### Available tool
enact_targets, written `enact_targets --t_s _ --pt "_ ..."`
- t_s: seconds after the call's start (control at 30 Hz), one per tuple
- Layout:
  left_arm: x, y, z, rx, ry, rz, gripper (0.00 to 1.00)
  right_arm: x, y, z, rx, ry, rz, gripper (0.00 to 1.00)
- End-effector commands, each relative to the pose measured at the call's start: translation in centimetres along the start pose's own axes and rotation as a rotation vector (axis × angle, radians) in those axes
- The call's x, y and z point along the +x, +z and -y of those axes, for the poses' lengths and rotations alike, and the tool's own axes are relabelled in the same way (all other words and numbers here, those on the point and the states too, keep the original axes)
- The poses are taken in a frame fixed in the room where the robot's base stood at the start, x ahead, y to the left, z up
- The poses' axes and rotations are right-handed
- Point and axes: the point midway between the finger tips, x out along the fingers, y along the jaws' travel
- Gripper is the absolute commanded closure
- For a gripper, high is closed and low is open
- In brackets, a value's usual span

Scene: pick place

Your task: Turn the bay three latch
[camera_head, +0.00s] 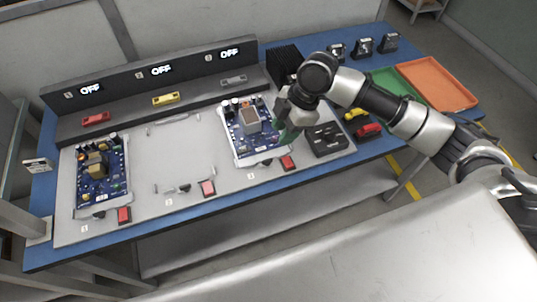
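The bay three board (252,130), blue with a large grey component, lies in the right bay of the grey fixture plate (215,205). The bay three latch (267,162) is a small dark knob at the front edge of that board, beside a red block (287,162). My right gripper (287,133) points down just right of the board, above and behind the latch and apart from it. Its fingertips are small and dark against the plate, so I cannot tell whether it is open. My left gripper is not in view.
The left bay holds another board (101,175); the middle bay is empty, with its own latch (184,188). A dark tray (325,140) stands right of my gripper, near red and yellow parts. Green and orange trays (437,85) lie at right. Three displays read OFF.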

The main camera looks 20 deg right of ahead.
Motion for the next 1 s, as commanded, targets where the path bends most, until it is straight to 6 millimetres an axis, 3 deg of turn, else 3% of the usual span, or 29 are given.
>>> enact_targets --t_s 0.5,0.7,0.97,1.0 --pt "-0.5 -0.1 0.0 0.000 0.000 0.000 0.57 8.8 -0.1 0.1 0.002 -0.002 -0.001 0.65" --pt "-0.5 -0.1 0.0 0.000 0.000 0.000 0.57 10.1 0.0 0.1 0.002 0.000 0.001 0.65" --pt "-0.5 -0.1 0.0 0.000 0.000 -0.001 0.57 10.2 0.0 0.1 0.002 0.001 0.001 0.65" --pt "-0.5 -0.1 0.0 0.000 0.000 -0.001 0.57 10.2 0.0 0.1 0.002 0.001 0.000 0.71"
